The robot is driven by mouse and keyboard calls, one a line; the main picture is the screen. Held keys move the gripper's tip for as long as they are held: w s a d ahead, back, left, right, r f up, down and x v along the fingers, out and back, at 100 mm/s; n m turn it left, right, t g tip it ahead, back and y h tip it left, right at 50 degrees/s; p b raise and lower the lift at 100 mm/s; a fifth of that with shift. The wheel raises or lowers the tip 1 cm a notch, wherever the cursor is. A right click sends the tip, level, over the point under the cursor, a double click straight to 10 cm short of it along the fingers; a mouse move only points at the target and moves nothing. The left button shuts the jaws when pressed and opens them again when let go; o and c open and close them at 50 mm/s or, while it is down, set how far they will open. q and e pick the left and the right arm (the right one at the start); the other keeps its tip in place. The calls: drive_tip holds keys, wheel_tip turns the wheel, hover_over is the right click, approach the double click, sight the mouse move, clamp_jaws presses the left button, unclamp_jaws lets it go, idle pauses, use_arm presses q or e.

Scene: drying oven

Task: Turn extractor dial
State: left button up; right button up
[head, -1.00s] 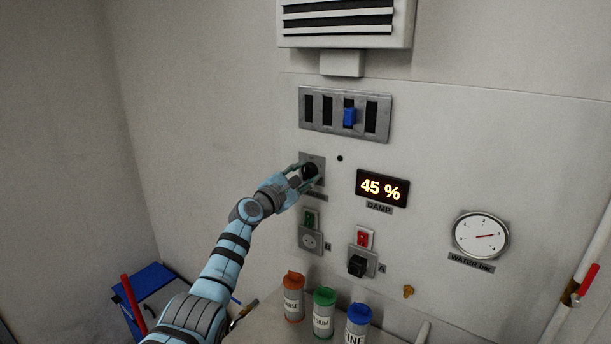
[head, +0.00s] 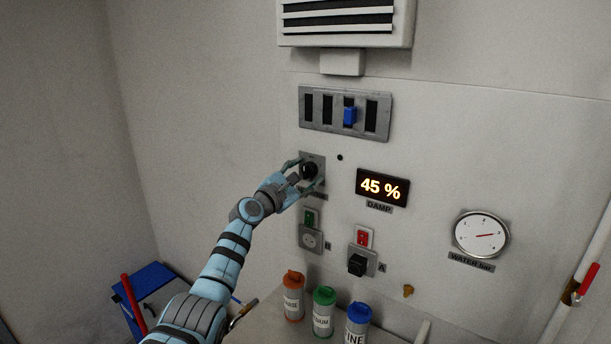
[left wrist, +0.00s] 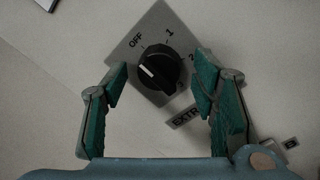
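The extractor dial is a black round knob (head: 308,171) on a grey wall plate (head: 319,160). In the left wrist view the knob (left wrist: 159,70) shows a white pointer line, and its plate (left wrist: 128,47) is marked OFF, 1 and 2. The pointer lies toward the knob's left side, below the OFF mark in the picture. My left gripper (head: 301,173) is open in front of the dial. In the left wrist view its green-padded fingers (left wrist: 160,85) stand on either side of the knob, apart from it. The label below the plate is partly hidden by a finger. My right gripper is not in view.
A damp display (head: 382,188) reading 45 % is right of the dial. A slotted panel (head: 345,113) with a blue slider is above. Sockets with switches (head: 311,240) are below. Orange, green and blue canisters (head: 323,312) stand on the counter under them.

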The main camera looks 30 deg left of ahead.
use_arm(q)
drive_tip(key=s+a, duration=0.1)
drive_tip(key=s, duration=1.1)
drive_tip(key=shift+a+f, duration=0.15)
drive_tip(key=shift+f, duration=0.2)
drive_tip(key=shift+w, duration=0.1)
drive_tip(key=shift+f, duration=0.1)
